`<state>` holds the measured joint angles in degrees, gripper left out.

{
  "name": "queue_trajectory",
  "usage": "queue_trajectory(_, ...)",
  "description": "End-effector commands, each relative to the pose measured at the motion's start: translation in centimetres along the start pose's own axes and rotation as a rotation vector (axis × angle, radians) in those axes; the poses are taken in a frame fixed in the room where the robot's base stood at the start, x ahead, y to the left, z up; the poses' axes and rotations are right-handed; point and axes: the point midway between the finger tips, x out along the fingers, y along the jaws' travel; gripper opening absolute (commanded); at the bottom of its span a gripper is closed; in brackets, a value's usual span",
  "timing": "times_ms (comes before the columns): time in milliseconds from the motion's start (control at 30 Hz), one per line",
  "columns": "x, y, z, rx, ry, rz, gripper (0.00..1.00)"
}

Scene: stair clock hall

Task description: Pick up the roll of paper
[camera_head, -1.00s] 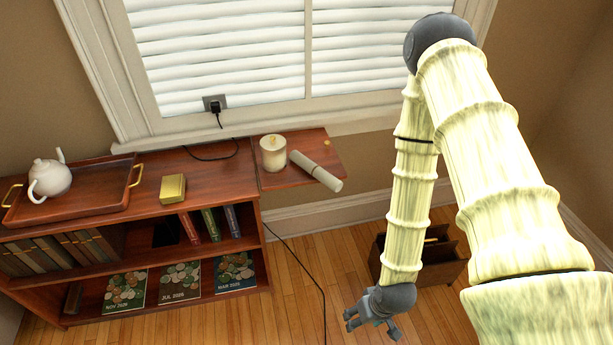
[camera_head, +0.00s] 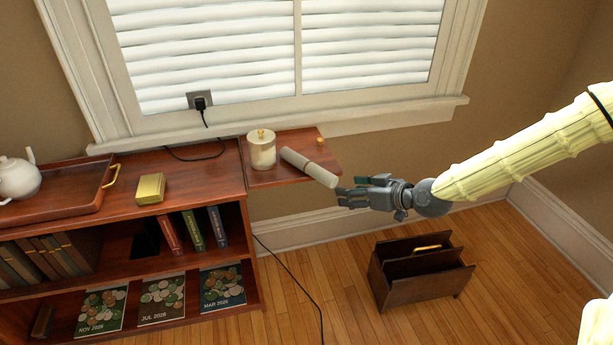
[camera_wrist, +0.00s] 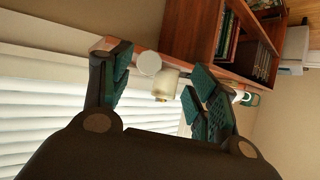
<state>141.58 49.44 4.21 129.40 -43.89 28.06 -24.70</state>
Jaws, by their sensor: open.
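The roll of paper (camera_head: 309,167) is a pale cylinder with a band around it. It lies on the small side leaf of the wooden shelf, its near right end sticking out past the leaf's edge. In the wrist view its round end (camera_wrist: 149,63) shows between my open fingers, farther off. My gripper (camera_head: 345,195) is open and empty, just right of and slightly below the roll's overhanging end in the head view. It also shows in the wrist view (camera_wrist: 158,90), with teal pads on either side. I see no contact with the roll.
A cream lidded jar (camera_head: 262,152) stands on the leaf (camera_head: 277,179), left of the roll. A gold box (camera_head: 150,188) and a tray (camera_head: 72,203) with a white teapot (camera_head: 18,178) are further left. A wooden rack (camera_head: 420,287) stands on the floor below.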

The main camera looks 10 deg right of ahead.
Motion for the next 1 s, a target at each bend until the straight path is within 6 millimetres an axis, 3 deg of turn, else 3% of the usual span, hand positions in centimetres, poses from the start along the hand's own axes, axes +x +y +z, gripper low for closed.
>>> queue_trajectory(133, -0.3, 1.2, -1.8, -0.047, 0.065, 0.003, 0.6)
queue_trajectory(333, -0.1, 1.6, -2.6, -0.069, 0.087, 0.003, 0.6)
queue_trajectory(800, 4.3, 1.5, -2.9, -0.069, 0.085, 0.003, 0.6)
queue_trajectory(1000, 5.0, 1.5, -3.0, -0.067, 0.086, 0.003, 0.6)
